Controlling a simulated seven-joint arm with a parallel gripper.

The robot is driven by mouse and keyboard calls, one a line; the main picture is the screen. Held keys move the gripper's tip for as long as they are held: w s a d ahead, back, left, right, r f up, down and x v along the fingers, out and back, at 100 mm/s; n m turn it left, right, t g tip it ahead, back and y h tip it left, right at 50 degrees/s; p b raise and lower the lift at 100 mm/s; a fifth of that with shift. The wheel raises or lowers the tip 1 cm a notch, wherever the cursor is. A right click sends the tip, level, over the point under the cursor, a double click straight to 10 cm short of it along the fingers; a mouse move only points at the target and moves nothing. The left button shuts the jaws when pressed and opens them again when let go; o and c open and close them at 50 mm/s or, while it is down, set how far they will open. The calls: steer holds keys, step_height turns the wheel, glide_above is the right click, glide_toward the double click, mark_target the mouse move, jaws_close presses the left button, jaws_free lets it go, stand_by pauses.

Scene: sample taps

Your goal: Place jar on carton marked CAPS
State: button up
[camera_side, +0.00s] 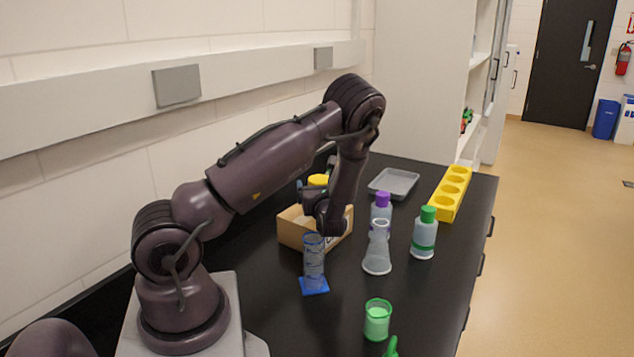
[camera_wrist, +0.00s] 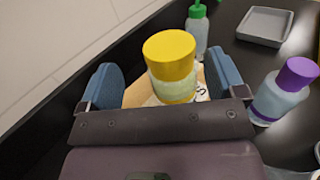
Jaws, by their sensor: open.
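The jar (camera_wrist: 171,64) has a yellow lid and a pale green body with a yellow band. In the wrist view it stands between the two blue fingers of my open gripper (camera_wrist: 163,80), with gaps on both sides. In the side view only its yellow lid (camera_side: 318,180) shows behind my arm. The tan carton (camera_side: 291,229) stands below my gripper (camera_side: 326,212). The carton (camera_wrist: 139,93) also shows around the jar's lower part. Part of its dark lettering shows, with an S readable. Whether the jar's base rests on the carton is hidden.
A blue-based cylinder (camera_side: 314,265), a flask (camera_side: 378,255), a purple-capped bottle (camera_side: 381,207) and a green-capped bottle (camera_side: 424,236) stand near the carton. A grey tray (camera_side: 394,182) and yellow rack (camera_side: 449,196) lie farther back. A green-rimmed beaker (camera_side: 377,321) stands in front.

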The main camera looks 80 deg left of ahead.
steer(key=s+d+r+n+g+h, duration=0.4)
steer(key=d+r+n+g+h, duration=0.15)
steer(key=d+r+n, duration=0.5)
steer(key=s+d+r+n+t+h, duration=0.2)
steer(key=d+r+n+t+h, duration=0.1)
steer(key=d, duration=0.5)
steer(key=s+d+r+n+t+h, duration=0.1)
steer(key=d+r+n+t+h, duration=0.2)
steer(key=d, duration=0.6)
steer(key=s+d+r+n+t+h, duration=0.2)
steer(key=d+n+t+h, duration=0.1)
steer(key=d+h, duration=0.3)
steer(key=shift+s+d+r, duration=0.35)
steer(key=shift+d+r, duration=0.05)
steer(key=shift+d, duration=0.8)
